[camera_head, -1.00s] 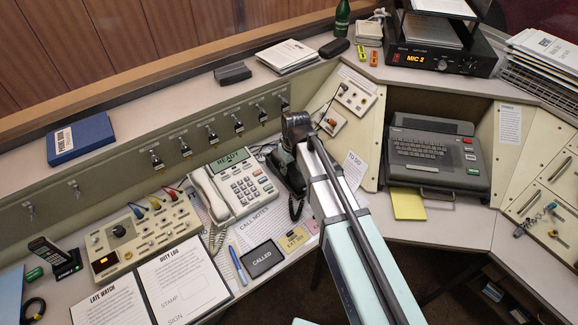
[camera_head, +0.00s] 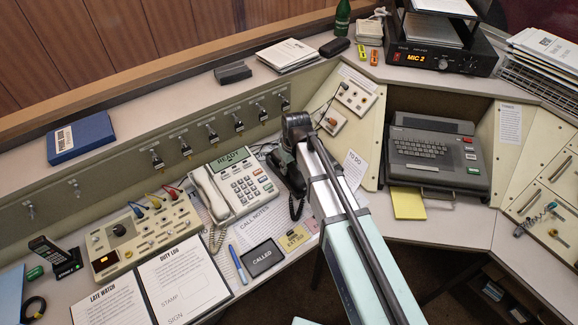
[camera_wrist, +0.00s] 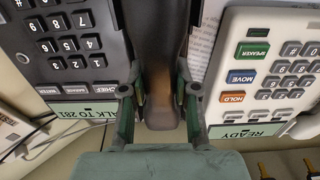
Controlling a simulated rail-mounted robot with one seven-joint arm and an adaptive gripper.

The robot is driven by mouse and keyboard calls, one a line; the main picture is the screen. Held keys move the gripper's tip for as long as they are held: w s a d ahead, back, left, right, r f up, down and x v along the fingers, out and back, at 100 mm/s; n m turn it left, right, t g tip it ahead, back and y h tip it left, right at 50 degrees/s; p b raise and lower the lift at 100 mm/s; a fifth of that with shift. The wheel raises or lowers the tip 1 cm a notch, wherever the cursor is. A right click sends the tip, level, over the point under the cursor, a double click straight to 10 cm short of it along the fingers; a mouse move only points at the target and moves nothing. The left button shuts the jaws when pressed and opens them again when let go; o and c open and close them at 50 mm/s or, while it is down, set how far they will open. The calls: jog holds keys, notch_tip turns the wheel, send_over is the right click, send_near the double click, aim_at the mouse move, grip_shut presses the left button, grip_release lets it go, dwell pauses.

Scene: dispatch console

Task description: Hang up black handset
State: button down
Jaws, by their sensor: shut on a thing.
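The black handset (camera_wrist: 165,55) shows in the wrist view as a dark bar between my gripper's fingers (camera_wrist: 160,103). My gripper is shut on it. The handset lies alongside the keypad of the black desk phone (camera_wrist: 72,42), over its cradle side; I cannot tell whether it touches the cradle.
The white phone (camera_head: 245,186), its own handset in place, stands close on the left. A row of key switches (camera_head: 212,133) lines the panel behind. A "CALLED" pad (camera_head: 262,257) and call notes lie in front. A grey keyboard terminal (camera_head: 432,155) stands to the right.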

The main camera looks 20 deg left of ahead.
jog(key=shift+f, duration=0.3)
dwell(0.4)
jog(key=shift+c, duration=1.4)
grip_release()
jog(key=shift+s+d+r+p, duration=0.15)
jog(key=shift+r+p, duration=0.5)
jog(key=shift+r, duration=0.5)
jog(key=shift+s+d+r+p, duration=0.1)
jog(key=shift+r+p, duration=0.55)
jog(key=shift+r, duration=0.5)
jog(key=shift+s+d+r+p, duration=0.15)
jog(key=shift+r+p, duration=0.5)
jog(key=shift+r, duration=0.5)
jog(key=shift+r, duration=0.1)
